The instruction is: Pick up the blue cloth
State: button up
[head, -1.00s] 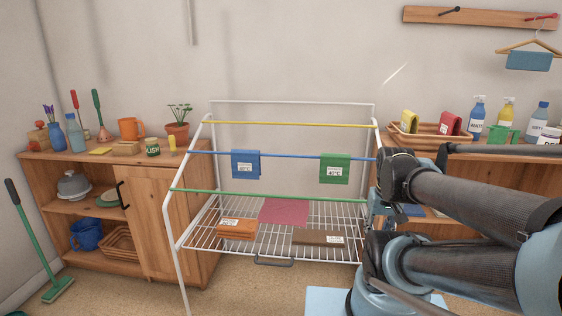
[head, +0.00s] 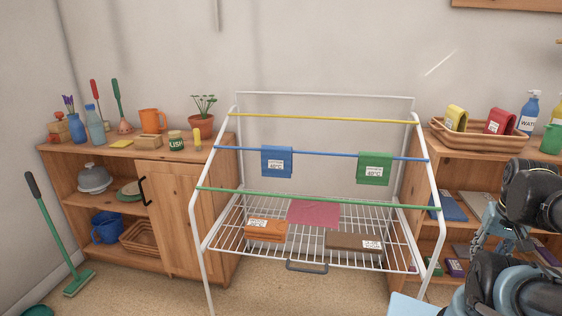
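A blue cloth (head: 277,162) with a white label hangs folded over the blue rail of the white drying rack (head: 317,94), left of centre in the head view. A green cloth (head: 374,169) with a similar label hangs to its right on the same rail. My gripper (head: 484,232) seems to be the pale blue part below the dark arm joint at the right, well apart from the blue cloth. Its fingers are too small and partly hidden to tell whether they are open.
A wooden cabinet (head: 188,222) stands left. A basket (head: 451,141) sits on the right dresser, with a blue folded item (head: 447,207) below. Floor shows before the rack.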

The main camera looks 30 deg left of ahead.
aim_at(276, 160)
jog(key=k, duration=1.05)
jog(key=u, duration=0.4)
jog(key=i, duration=0.85)
